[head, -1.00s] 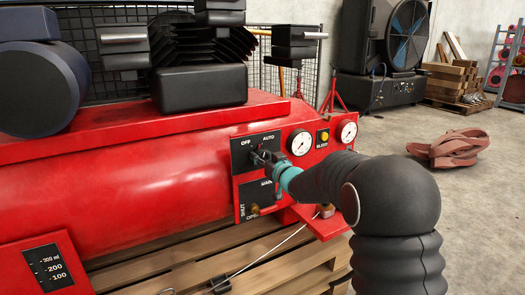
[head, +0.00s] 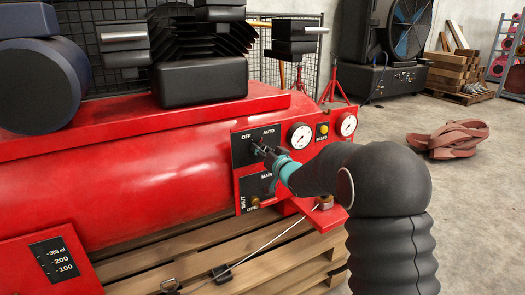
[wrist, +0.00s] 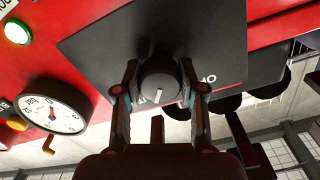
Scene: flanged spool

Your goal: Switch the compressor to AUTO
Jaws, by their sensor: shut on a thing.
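The compressor (head: 120,170) is a red tank on a wooden pallet. Its black selector panel (head: 241,152) is marked OFF at left and AUTO at right, and also shows in the wrist view (wrist: 110,45). My gripper (head: 259,149) is at this panel. In the wrist view, my gripper (wrist: 160,72) has one finger on each side of the round dark knob (wrist: 160,84), shut on it. The knob's white pointer mark (wrist: 158,96) shows near its lower edge there. OFF reads inverted to its right. AUTO is largely hidden by the fingers, so I cannot tell the exact setting.
Two gauges (head: 300,136) (head: 347,124) and a yellow BLEED button (head: 323,129) sit right of the selector. A MAIN valve panel (head: 257,190) is just below. Coiled reddish hose (head: 452,139) lies on the floor at right; concrete around it is clear.

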